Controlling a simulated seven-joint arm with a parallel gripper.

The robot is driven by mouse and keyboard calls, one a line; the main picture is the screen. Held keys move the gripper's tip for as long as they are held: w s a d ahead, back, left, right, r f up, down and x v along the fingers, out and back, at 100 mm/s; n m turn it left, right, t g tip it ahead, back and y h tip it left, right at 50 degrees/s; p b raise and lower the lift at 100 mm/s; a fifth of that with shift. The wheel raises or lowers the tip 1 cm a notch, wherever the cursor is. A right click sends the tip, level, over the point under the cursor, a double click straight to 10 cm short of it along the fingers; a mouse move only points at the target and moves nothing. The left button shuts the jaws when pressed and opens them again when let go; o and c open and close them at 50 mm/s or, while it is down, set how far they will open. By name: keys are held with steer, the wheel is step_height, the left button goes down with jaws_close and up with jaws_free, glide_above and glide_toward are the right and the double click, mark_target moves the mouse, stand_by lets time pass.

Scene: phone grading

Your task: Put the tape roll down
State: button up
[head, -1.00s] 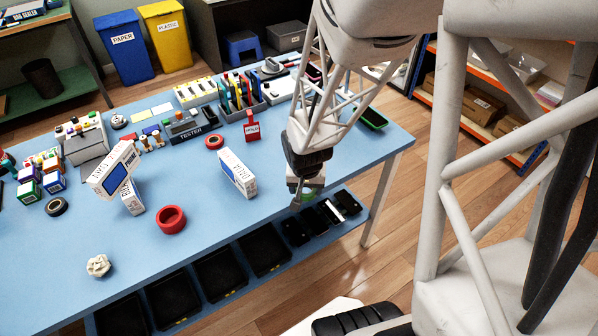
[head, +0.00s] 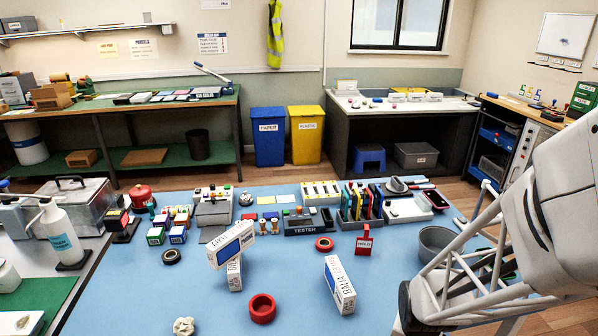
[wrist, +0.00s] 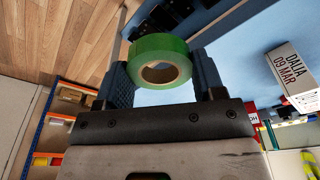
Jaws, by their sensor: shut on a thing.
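The green tape roll (wrist: 158,46) with a pale core is held between the two fingers of my gripper (wrist: 164,72) in the wrist view. The jaws are shut on it.
A white box marked DALIA (head: 340,285) stands right of centre, and also shows in the wrist view (wrist: 290,72). A crumpled white ball (head: 184,326) is at front.

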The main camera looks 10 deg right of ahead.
steer(key=shift+w, duration=0.1)
stand_by(0.3)
steer(key=w+d+r, duration=0.4)
steer(key=w+d, duration=0.4)
steer(key=w, duration=0.2)
steer(key=w+d+r+m, duration=0.1)
steer(key=w+d+r, duration=0.3)
steer(key=w+d, duration=0.5)
steer(key=w+d+r, duration=0.4)
steer(key=w+d, duration=0.4)
steer(key=w, duration=0.4)
steer(key=shift+d+r+m, duration=0.15)
steer(key=shift+r+m, duration=0.1)
steer(key=shift+m, duration=0.05)
steer(key=shift+f, duration=0.2)
steer(key=shift+f, duration=5.3)
steer(key=o, duration=1)
